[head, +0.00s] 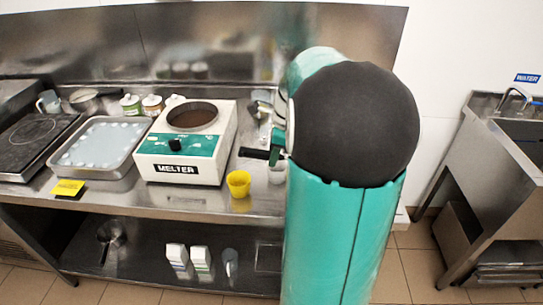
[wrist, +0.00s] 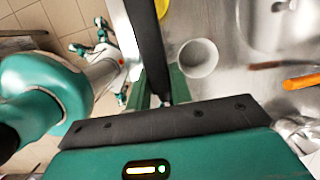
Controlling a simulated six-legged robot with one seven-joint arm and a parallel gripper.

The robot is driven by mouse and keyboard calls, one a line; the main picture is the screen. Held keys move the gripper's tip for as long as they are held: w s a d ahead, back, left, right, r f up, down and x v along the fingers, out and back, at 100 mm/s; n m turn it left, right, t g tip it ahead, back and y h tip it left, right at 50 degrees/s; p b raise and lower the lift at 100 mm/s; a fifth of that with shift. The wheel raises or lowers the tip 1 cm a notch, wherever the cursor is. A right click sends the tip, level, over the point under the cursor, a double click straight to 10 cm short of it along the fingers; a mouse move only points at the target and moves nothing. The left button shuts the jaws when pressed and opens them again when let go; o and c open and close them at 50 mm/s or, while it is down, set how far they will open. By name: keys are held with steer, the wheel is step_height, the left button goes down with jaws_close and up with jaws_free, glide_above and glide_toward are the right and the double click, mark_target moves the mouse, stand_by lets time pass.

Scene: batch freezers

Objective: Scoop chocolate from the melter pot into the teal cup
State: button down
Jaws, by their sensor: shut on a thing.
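The white melter (head: 185,160) with a teal front panel stands on the counter. Its round pot (head: 191,117) is open at the top and holds dark brown chocolate. My gripper (head: 277,155) is to the right of the melter, above the counter. It is shut on a black handle (head: 255,153), which also shows as a dark bar in the wrist view (wrist: 148,40). The far end of this tool is out of the wrist view. A pale grey cup (wrist: 197,58) stands beside the handle. I cannot make out a clearly teal cup; my arm hides part of the counter.
A yellow cup (head: 238,183) stands at the counter's front edge. A tray of pale pieces (head: 98,168), a yellow card (head: 67,187) and a black cooktop (head: 38,138) are left of the melter. An orange handle (wrist: 302,81) lies on the counter. A sink (head: 520,120) is far right.

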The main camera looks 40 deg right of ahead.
steer(key=shift+d+r+t, duration=0.15)
steer(key=shift+r+t, duration=0.15)
steer(key=shift+r, duration=0.05)
steer(key=shift+s+d+r+t+y, duration=0.1)
steer(key=shift+d+r+t+y, duration=0.05)
steer(key=shift+r+t+y, duration=0.3)
steer(key=shift+s+d+r+y, duration=0.15)
steer(key=shift+s+r+y, duration=0.1)
steer(key=shift+s+r, duration=0.05)
steer(key=shift+s+d+r+t+y, duration=0.2)
steer(key=shift+d+r+t+y, duration=0.1)
steer(key=shift+r+t+y, duration=0.2)
steer(key=s+d+r+t+y, duration=0.1)
steer(key=s+r+t+y, duration=0.1)
steer(key=shift+s+d+r+t, duration=0.15)
steer(key=shift+d+r+t, duration=0.05)
steer(key=shift+d+t, duration=0.2)
steer(key=shift+s+d+r+t+y, duration=0.4)
steer(key=shift+s+d+t+y, duration=0.35)
steer(key=shift+s+t, duration=0.1)
steer(key=shift+s+d+r+t+y, duration=0.35)
steer(key=shift+s+d+t+y, duration=0.4)
steer(key=shift+s+t, duration=0.1)
steer(key=shift+w+a, duration=0.15)
